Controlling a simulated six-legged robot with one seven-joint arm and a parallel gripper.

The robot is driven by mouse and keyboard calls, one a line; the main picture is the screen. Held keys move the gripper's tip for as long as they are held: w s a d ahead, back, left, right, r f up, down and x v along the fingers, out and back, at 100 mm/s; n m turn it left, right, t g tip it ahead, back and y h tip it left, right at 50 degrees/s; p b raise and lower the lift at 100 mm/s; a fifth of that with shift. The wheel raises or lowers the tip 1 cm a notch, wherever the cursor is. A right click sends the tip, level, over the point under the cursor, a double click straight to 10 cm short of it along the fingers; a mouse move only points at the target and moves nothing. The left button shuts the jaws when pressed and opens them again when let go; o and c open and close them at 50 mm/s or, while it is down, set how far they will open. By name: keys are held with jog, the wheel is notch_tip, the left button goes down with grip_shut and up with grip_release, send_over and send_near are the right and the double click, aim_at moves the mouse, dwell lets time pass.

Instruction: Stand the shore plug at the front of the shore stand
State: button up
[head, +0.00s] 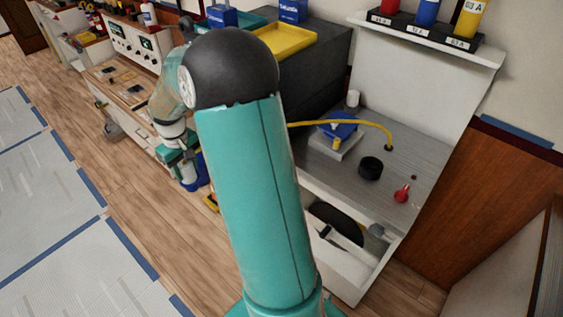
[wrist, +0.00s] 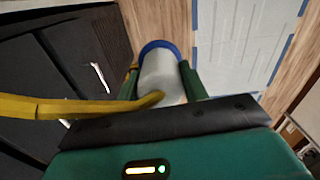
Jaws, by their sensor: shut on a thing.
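The shore plug (wrist: 163,72) appears to be the pale grey cylinder with a blue rim in the wrist view, with a yellow cable (wrist: 70,107) at its near end. My gripper (wrist: 160,82) is shut on it, with a green finger on each side. In the head view my gripper (head: 184,168) is low at the left, out over the floor, with blue showing beside it. The shore stand may be the pale block with a blue top (head: 340,131) on the grey counter, but I cannot tell for sure. My arm hides part of the scene.
The yellow cable (head: 380,127) rises from the grey counter (head: 415,170) and passes behind my arm. A black round part (head: 370,168) and a red item (head: 402,193) sit on that counter. A dark cabinet (head: 325,60) carries a yellow tray (head: 287,40). Open floor lies left.

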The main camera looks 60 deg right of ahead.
jog(key=s+d+r, duration=0.7)
jog(key=s+r, duration=0.1)
jog(key=s, duration=0.3)
jog(key=s+d+r, duration=0.7)
jog(key=s+r, duration=0.1)
jog(key=s, duration=0.3)
jog(key=shift+m, duration=0.4)
jog(key=shift+s+d+f, duration=0.15)
jog(key=shift+d+f, duration=2.05)
jog(key=shift+d, duration=0.05)
jog(key=shift+s+d+f, duration=0.15)
jog(key=shift+d+f, duration=2)
jog(key=shift+d, duration=0.05)
jog(key=shift+s+d+f, duration=0.15)
jog(key=shift+d+f, duration=2.05)
jog(key=shift+d, duration=0.05)
jog(key=shift+f, duration=0.1)
jog(key=o, duration=0.9)
jog(key=shift+o, duration=0.2)
